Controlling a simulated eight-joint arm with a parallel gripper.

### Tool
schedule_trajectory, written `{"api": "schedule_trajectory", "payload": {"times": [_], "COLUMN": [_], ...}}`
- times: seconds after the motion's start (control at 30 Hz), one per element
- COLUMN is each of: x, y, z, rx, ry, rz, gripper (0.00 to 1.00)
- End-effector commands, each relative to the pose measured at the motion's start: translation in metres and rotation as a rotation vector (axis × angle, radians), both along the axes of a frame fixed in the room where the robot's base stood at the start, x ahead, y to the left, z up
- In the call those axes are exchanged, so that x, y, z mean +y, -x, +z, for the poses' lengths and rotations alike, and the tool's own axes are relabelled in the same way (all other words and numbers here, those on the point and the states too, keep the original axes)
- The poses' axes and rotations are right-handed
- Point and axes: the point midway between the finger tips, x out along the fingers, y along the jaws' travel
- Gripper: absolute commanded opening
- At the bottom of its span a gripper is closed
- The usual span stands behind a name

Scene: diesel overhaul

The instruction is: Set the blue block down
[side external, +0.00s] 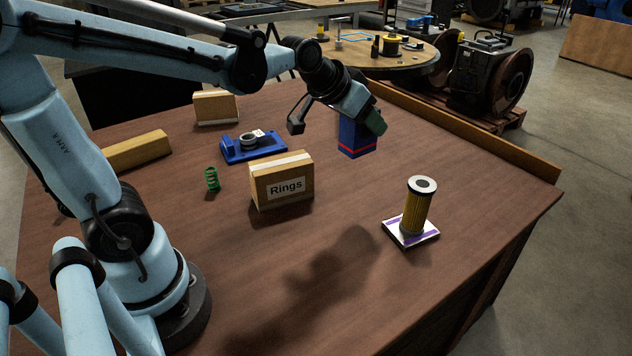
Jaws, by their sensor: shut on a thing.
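My gripper (362,112) is right of the middle of the side external view, at the end of my arm. It is shut on the blue block (354,137), which has a thin red stripe near its lower end. The block hangs roughly upright below the gripper and appears to be raised above the brown table (440,290). The upper part of the block is partly hidden by the gripper. How far its underside is from the table is hard to tell.
A carton labelled Rings (282,182) stands left of the block. A yellow filter (415,210) stands on a white and purple pad (393,232) at the right. A blue fixture (236,151), green spring (212,180), carton (215,108) and wooden bar (137,150) lie left. The front table is clear.

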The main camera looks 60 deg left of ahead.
Motion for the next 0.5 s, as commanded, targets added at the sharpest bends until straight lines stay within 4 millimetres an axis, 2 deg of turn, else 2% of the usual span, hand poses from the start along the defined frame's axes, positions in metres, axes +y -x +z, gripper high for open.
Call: {"api": "schedule_trajectory", "payload": {"times": [0.03,0.3,0.5], "x": [-0.004,-0.016,-0.021], "y": [0.011,0.06,0.085], "z": [0.003,0.005,0.001], "rx": [-0.001,-0.002,-0.002], "ry": [-0.001,-0.001,0.0], "rz": [-0.004,-0.013,-0.017], "gripper": [0.01,0.01,0.01]}}
